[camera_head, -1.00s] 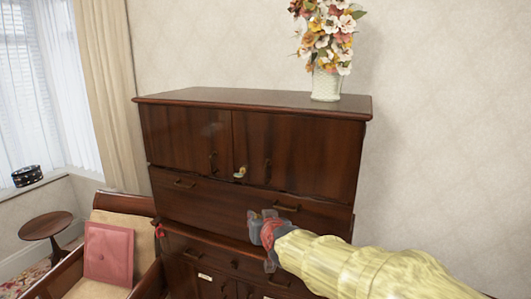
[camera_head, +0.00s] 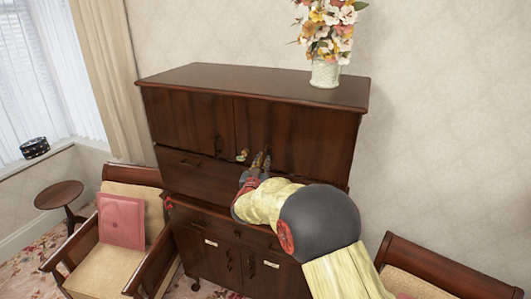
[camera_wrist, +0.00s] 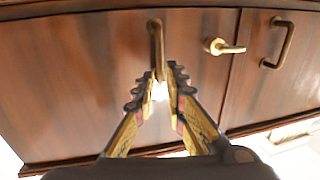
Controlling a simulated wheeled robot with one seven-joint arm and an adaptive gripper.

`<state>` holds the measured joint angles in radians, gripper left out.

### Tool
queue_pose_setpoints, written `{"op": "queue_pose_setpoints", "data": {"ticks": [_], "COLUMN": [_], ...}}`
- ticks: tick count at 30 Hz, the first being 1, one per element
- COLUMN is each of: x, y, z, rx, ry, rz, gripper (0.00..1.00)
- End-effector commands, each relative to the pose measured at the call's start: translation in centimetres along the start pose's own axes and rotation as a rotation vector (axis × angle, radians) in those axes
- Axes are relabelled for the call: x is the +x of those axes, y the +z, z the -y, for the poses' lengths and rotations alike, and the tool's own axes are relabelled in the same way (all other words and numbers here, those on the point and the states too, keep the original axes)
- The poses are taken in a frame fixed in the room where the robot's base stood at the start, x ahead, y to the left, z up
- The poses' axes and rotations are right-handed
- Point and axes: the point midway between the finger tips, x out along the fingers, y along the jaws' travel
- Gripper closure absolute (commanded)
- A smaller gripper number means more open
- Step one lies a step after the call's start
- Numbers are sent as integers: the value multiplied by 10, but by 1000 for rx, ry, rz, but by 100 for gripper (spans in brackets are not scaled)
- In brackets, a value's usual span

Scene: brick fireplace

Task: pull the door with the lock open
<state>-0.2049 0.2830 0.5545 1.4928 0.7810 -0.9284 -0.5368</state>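The dark wood cabinet (camera_head: 190,115) has two upper doors. A brass lock (camera_head: 242,155) sits on the right door (camera_head: 300,135) beside the seam; the lock also shows in the wrist view (camera_wrist: 222,47). That door's curved handle (camera_wrist: 155,45) is near the lock. My gripper (camera_head: 262,162) is at this handle; in the wrist view its two fingers (camera_wrist: 161,76) close in on either side of the handle's end, with the bar between the tips. The door looks closed. My arm hides part of the drawer below.
The left door's handle (camera_head: 218,144) is on the other side of the seam. A flower vase (camera_head: 325,73) stands on the cabinet top. An armchair with a pink cushion (camera_head: 121,221) is at left, another chair (camera_head: 425,270) at lower right. A small round table (camera_head: 58,195) is far left.

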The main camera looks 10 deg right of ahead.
Motion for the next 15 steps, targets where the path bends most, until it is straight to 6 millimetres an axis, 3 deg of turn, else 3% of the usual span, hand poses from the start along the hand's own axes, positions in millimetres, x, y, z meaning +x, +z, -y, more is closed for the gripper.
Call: {"op": "queue_pose_setpoints", "data": {"ticks": [6,15], "x": [32,48], "y": [-1,-1], "z": [0,0], "rx": [0,1], "ry": [0,-1], "rz": [1,-1], "gripper": [87,87]}}
